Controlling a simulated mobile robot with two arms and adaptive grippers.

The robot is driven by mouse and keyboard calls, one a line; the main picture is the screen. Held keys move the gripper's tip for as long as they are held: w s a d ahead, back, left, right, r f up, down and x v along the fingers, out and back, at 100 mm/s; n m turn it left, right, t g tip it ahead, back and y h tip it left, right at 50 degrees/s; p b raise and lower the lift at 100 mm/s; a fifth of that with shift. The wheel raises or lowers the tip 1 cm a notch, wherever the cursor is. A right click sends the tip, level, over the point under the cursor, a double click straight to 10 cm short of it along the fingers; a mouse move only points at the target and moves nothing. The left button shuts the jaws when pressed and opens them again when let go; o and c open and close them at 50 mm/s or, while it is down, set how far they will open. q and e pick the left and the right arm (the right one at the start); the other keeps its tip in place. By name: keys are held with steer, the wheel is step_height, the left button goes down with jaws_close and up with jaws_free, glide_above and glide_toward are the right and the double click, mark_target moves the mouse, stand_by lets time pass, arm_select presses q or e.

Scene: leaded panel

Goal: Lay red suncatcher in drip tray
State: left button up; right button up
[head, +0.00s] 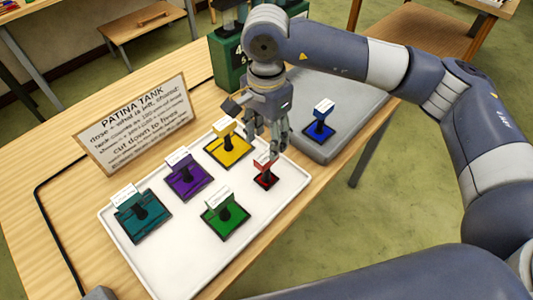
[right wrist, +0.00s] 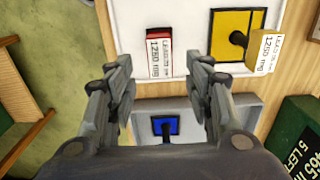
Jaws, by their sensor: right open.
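The red suncatcher (head: 265,180), a small dark-red piece with an upright tag, sits on the right part of a white tray (head: 165,262). My right gripper (head: 270,145) is open and empty, just above and behind it in the head view. In the right wrist view the red suncatcher (right wrist: 158,45) shows beyond the fingers (right wrist: 160,95), toward the left of the gap, apart from them. A grey tray (head: 345,135) at the right holds a blue suncatcher (head: 319,131). I cannot tell which tray is called the drip tray. My left gripper is not seen.
Yellow (head: 229,152), purple (head: 188,181), teal (head: 141,217) and green (head: 225,222) suncatchers lie on the white tray. A "PATINA TANK" sign (head: 133,125) stands behind it. A green container (head: 230,65) stands at the back. The front of the grey tray is bare.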

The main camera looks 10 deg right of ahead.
step_height(320, 180, up, 5)
steer(key=shift+r+b, duration=0.2)
steer(key=shift+b, duration=0.4)
steer(key=shift+s+f, duration=0.1)
